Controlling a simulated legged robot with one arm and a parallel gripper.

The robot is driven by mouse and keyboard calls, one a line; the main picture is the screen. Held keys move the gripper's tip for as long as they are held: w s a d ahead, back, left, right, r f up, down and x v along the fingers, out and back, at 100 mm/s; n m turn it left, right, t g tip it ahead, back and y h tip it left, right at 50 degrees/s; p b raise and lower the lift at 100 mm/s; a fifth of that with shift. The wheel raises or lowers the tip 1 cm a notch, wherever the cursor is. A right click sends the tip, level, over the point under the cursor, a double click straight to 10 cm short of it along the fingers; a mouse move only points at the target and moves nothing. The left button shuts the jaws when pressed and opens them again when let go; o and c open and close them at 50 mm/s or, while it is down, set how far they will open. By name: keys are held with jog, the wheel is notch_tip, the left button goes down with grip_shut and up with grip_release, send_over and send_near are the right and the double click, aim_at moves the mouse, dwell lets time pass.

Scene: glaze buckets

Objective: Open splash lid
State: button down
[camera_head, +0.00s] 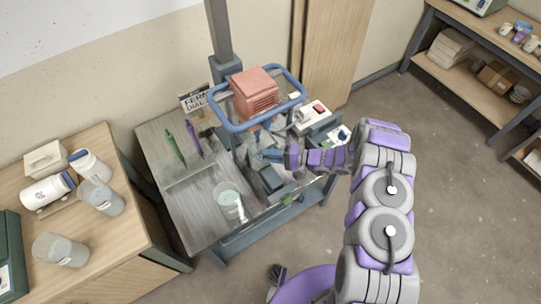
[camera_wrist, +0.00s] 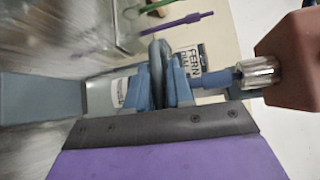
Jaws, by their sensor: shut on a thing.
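My gripper (camera_head: 270,155) is at the mixing stand, below the red motor head (camera_head: 254,93). In the wrist view, the blue fingers of my gripper (camera_wrist: 160,85) are shut on a grey rounded handle (camera_wrist: 158,52), which stands upright between them. I cannot tell whether this handle is part of the splash lid; the lid's outline is not clear in either view. A pale cylinder with a label (camera_wrist: 98,98) shows behind the fingers in the wrist view. The red head (camera_wrist: 290,52) and its metal chuck (camera_wrist: 258,73) are to the right of the fingers.
A blue guard ring (camera_head: 228,124) surrounds the motor head on its column (camera_head: 220,35). Green (camera_head: 175,146) and purple (camera_head: 194,140) tools and a clear container (camera_head: 229,202) are on the grey bench (camera_head: 188,215). Floor is clear at right.

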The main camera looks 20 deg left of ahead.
jog(key=shift+s+d+f, duration=0.1)
jog(key=shift+f, duration=0.25)
jog(key=shift+w+d, duration=0.2)
jog(key=shift+w, duration=0.05)
jog(key=w+d+b, duration=0.2)
jog(key=w+d, duration=0.5)
jog(key=w, duration=0.1)
jog(key=shift+w+d+b, duration=0.25)
jog(key=shift+b, duration=0.1)
jog(key=shift+f, duration=0.15)
jog(key=c, duration=1.2)
grip_release()
jog(key=shift+w, duration=0.1)
jog(key=shift+w+a+r, duration=0.1)
jog(key=shift+r, duration=0.15)
